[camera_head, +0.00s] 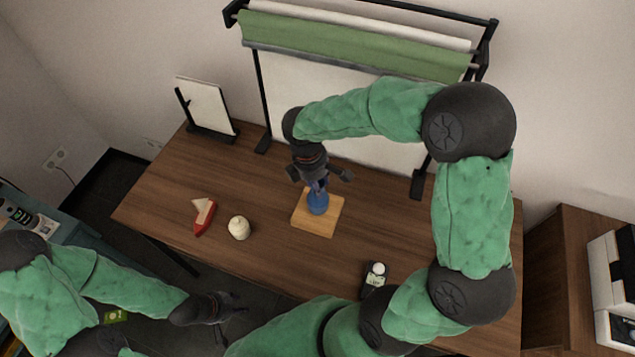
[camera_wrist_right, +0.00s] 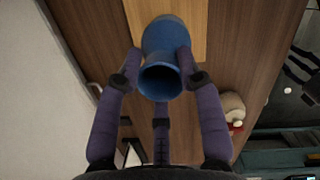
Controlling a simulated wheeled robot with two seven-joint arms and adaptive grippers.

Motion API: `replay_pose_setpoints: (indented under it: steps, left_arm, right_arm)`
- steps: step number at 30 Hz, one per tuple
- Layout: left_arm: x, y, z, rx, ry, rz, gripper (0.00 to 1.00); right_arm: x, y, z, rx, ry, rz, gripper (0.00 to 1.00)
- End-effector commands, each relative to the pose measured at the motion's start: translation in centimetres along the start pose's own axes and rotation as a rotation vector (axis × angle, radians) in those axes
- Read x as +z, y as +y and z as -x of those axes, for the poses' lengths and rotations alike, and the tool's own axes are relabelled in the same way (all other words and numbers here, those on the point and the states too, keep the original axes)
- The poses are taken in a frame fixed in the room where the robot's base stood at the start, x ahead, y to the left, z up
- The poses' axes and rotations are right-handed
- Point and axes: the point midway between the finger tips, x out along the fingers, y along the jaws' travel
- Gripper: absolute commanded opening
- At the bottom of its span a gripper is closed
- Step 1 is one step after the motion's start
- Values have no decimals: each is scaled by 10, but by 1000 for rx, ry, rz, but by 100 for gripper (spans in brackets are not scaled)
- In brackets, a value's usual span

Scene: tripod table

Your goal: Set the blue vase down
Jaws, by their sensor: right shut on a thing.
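The blue vase (camera_head: 318,203) is over the square light-wood board (camera_head: 325,228) on the brown table (camera_head: 165,190). My right gripper (camera_head: 318,184) comes from above and is shut on the vase. In the right wrist view the fingers (camera_wrist_right: 158,68) clasp the vase (camera_wrist_right: 162,38) around its neck, below the open mouth. The pale board (camera_wrist_right: 190,12) shows behind its base. I cannot tell whether the base touches the board. My left gripper (camera_head: 236,303) is open and empty, off the table's front edge.
A white round object (camera_head: 238,227) and a red-and-white toy boat (camera_head: 204,215) lie left of the board. A small dark meter (camera_head: 375,278) lies at the front right. A backdrop stand (camera_head: 350,45) and a small framed panel (camera_head: 207,105) stand behind.

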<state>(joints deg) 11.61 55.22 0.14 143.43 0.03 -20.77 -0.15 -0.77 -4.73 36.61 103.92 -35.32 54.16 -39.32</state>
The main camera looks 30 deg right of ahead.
Motion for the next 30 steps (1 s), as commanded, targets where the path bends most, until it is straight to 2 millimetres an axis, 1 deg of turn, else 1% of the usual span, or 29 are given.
replay_pose_setpoints:
  steps: [1,3,12,16,20,27,30]
  left_arm:
    - [0,0,0,0,0,0,40]
    - [0,0,0,0,0,0,40]
    - [0,0,0,0,0,0,40]
    - [0,1,3,0,0,0,40]
    - [0,3,9,0,0,0,40]
    - [1,8,24,0,0,0,40]
    - [1,10,28,0,0,0,40]
  right_arm:
    - [0,0,-1,-1,0,0,46]
    - [0,0,-1,-1,0,0,61]
    - [0,0,0,-1,-1,0,61]
    - [0,0,7,0,0,0,61]
    - [0,0,25,2,0,1,61]
    - [0,1,75,4,1,1,61]
    - [0,0,93,2,1,0,61]
